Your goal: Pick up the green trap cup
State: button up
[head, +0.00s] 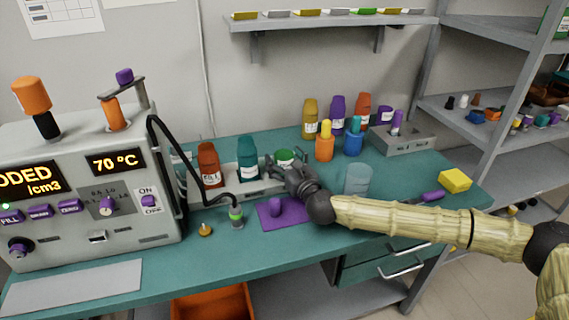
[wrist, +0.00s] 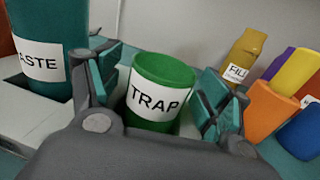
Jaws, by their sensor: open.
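The green trap cup (wrist: 163,72) stands upright in the wrist view, with a white label reading TRAP. It also shows in the head view (head: 285,156), partly hidden behind my gripper. My gripper (wrist: 165,100) is open, with one finger on each side of the cup. A gap shows between the cup and the right finger; the left finger is close to the cup, and I cannot tell whether it touches. In the head view my gripper (head: 284,172) reaches in from the right, just in front of the cup.
A teal waste bottle (head: 248,158) stands close left of the cup, and a red-brown bottle (head: 209,165) further left. A clear beaker (head: 357,180) stands near my arm. Orange (head: 324,146) and blue (head: 353,142) bottles stand behind. A purple mat (head: 270,220) lies in front.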

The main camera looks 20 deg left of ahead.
jog(key=shift+w+a, duration=0.15)
jog(key=shift+w, duration=0.05)
jog(key=c, duration=1.1)
jog(key=shift+c, duration=0.2)
jog(key=shift+r, duration=0.15)
